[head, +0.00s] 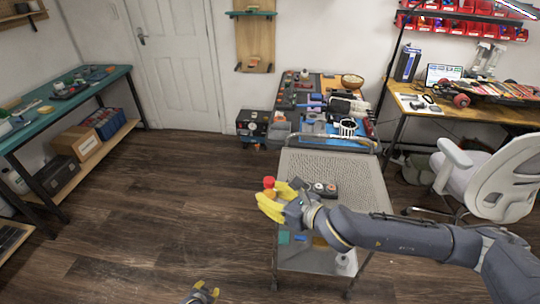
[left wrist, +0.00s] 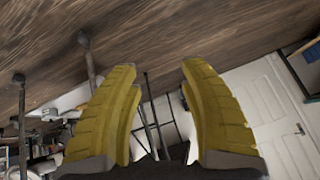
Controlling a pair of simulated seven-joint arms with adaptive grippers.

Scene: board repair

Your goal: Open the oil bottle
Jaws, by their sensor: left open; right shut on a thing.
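The oil bottle (head: 269,183) shows its red cap and a small orange part above the yellow fingers of my right gripper (head: 272,203). My right gripper is shut around its body, which is mostly hidden, and holds it near the left edge of the metal cart. The cap is on the bottle. My left gripper (head: 206,291) is low at the bottom edge of the head view, apart from the bottle, to its left and nearer. In the left wrist view my left gripper (left wrist: 158,72) is open, with nothing between its yellow fingers.
The grey metal cart (head: 335,170) carries a dark block with several round pieces (head: 322,188). A crowded tool bench (head: 312,122) stands behind it. A white chair (head: 490,175) is at right, a green-topped bench (head: 55,110) at left. The wooden floor between is clear.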

